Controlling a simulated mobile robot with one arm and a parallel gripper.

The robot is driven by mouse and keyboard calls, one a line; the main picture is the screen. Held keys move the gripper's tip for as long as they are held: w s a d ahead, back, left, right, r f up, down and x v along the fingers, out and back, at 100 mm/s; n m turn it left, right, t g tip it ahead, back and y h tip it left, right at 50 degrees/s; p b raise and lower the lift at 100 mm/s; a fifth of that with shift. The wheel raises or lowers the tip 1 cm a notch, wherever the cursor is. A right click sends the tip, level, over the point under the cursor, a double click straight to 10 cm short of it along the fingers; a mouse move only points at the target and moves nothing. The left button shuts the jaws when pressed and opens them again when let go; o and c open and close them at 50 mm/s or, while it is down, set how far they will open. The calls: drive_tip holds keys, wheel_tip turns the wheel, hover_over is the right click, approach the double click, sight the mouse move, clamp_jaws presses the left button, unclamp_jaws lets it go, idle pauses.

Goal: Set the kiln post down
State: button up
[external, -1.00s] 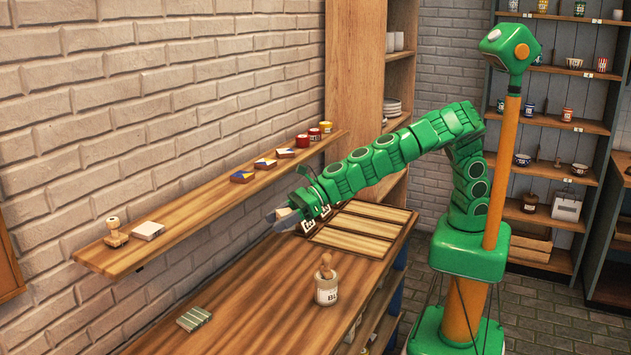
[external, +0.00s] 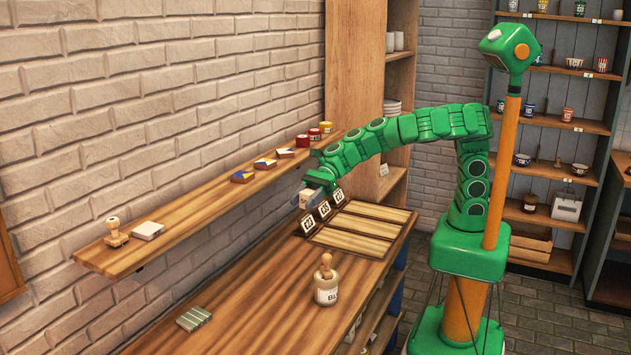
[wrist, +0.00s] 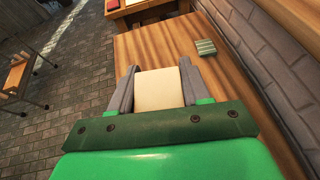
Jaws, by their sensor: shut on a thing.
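The kiln post, a cream block (wrist: 160,89), is clamped between the two grey fingers of my gripper (wrist: 158,88) in the wrist view. In the external view my gripper (external: 302,196) is at the far end of the workbench, close to the wall shelf, and the cream block (external: 306,200) shows partly between its fingers. The block appears to be held above the bench (external: 262,305). Its underside is hidden, so I cannot tell the exact gap.
A three-section wooden tray (external: 362,228) lies right of the tags. A labelled jar with a wooden-handled tool (external: 327,288) stands mid-bench, and a green striped block (external: 194,319) lies nearer. The bench between has free room.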

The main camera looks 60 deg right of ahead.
drive_tip(key=s+d+r+n+g, duration=0.1)
drive_tip(key=d+r+g, duration=0.1)
drive_tip(key=d, duration=0.5)
hover_over(283, 285)
drive_tip(key=shift+n, duration=0.4)
drive_tip(key=shift+f, duration=13.95)
drive_tip(key=shift+a+f, duration=0.15)
drive_tip(key=shift+f, duration=1.4)
drive_tip(key=shift+f, duration=0.15)
